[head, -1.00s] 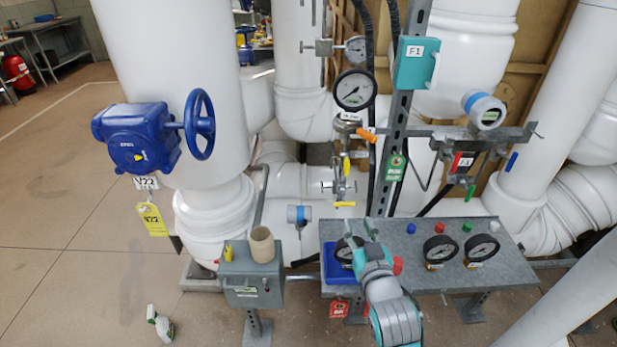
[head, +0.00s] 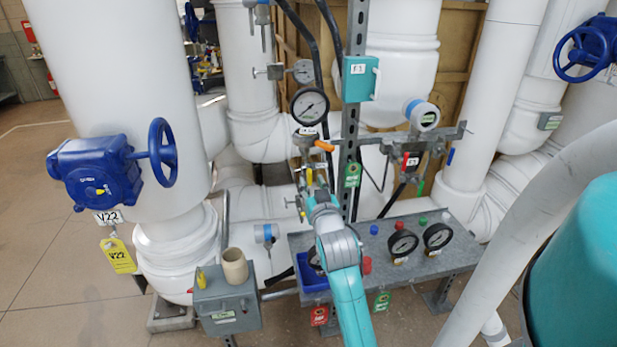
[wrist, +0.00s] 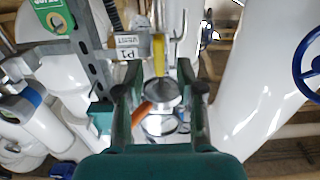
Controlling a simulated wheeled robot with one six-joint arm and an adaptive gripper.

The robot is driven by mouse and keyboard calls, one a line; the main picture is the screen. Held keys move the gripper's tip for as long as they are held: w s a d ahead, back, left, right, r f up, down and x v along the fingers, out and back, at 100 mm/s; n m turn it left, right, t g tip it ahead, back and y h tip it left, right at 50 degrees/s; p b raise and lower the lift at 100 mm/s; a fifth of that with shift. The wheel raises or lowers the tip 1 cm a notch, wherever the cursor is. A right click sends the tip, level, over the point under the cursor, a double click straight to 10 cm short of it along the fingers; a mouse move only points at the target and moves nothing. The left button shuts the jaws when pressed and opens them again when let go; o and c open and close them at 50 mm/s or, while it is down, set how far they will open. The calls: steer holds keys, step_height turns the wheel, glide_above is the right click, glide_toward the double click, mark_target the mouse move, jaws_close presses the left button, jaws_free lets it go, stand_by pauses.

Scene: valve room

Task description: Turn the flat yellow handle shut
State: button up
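The flat yellow handle (head: 309,176) shows as a small upright strip just above my gripper in the head view, below the orange handle (head: 324,145). In the wrist view, the yellow handle (wrist: 159,54) is a narrow strip beyond the fingertips, pointing up the picture, roughly between the fingers. My gripper (wrist: 160,88) is open, with one finger on each side and nothing clearly held. In the head view my gripper (head: 312,192) hides part of the small valves behind it. I cannot tell whether it touches anything.
A pressure gauge (head: 309,106), a grey post (head: 352,150) with a teal box (head: 360,78), and black hoses stand close around my gripper. A gauge panel (head: 460,258) lies below. A blue handwheel (head: 162,152) is at the left. Floor at far left is clear.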

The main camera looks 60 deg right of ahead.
mark_target(310, 178)
steer(key=shift+x, duration=2.15)
jaws_close()
